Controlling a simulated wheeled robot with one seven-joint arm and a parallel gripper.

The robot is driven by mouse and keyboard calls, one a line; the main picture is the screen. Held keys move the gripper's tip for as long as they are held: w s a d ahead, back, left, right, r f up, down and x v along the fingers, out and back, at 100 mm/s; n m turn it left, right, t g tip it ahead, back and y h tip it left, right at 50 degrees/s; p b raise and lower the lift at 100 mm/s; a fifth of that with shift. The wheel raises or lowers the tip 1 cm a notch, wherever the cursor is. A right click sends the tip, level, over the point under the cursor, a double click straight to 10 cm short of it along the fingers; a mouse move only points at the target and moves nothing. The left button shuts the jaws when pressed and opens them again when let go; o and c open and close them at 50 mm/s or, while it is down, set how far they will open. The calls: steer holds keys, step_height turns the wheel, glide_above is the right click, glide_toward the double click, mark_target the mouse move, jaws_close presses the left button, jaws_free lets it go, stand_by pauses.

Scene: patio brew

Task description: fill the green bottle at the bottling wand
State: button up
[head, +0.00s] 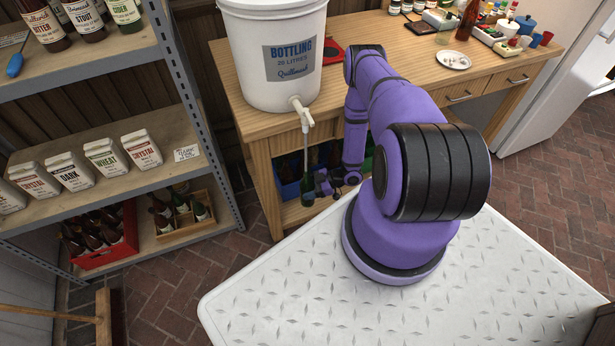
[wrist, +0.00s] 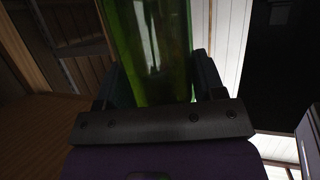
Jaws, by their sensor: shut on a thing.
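The green bottle (head: 307,189) hangs below the white bottling bucket (head: 275,50) at the workbench's front edge. The thin bottling wand (head: 306,150) runs down from the bucket's white tap (head: 300,112) to the bottle's neck. At this size I cannot tell how deep the wand sits inside. My gripper (head: 322,184) is shut on the bottle from its right side. In the wrist view the green bottle (wrist: 150,50) fills the space between my gripper's fingers (wrist: 155,88). The bottle looks about upright in the head view. Its fill level cannot be made out.
The wooden workbench (head: 245,112) has a lower shelf with a blue crate (head: 288,190) of bottles close behind the held bottle. A metal shelf (head: 190,95) with grain bags, a red crate (head: 110,250) and a wooden crate (head: 182,228) stands at left. Brick floor lies between.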

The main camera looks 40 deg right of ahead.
steer(key=shift+s+a+f, duration=0.25)
steer(key=shift+a+f, duration=0.05)
steer(key=shift+f, duration=0.25)
steer(key=shift+s+a+f, duration=0.25)
steer(key=shift+f, duration=0.3)
steer(key=shift+d+f, duration=0.2)
steer(key=shift+f, duration=0.25)
steer(key=shift+w+a+f, duration=0.1)
steer(key=shift+w+f, duration=0.15)
steer(key=shift+f, duration=0.2)
steer(key=shift+w+a+f, duration=0.1)
steer(key=shift+w+f, duration=0.1)
steer(key=shift+f, duration=0.25)
steer(key=shift+w+d+f, duration=0.1)
steer(key=shift+f, duration=0.65)
steer(key=shift+w+d+f, duration=0.1)
steer(key=shift+f, duration=0.6)
steer(key=shift+s+d+f, duration=0.1)
steer(key=shift+s+f, duration=0.05)
steer(key=shift+f, duration=1.2)
steer(key=shift+s+d+f, duration=0.1)
steer(key=shift+f, duration=1.25)
steer(key=shift+s+a, duration=0.1)
steer(key=shift+a, duration=0.05)
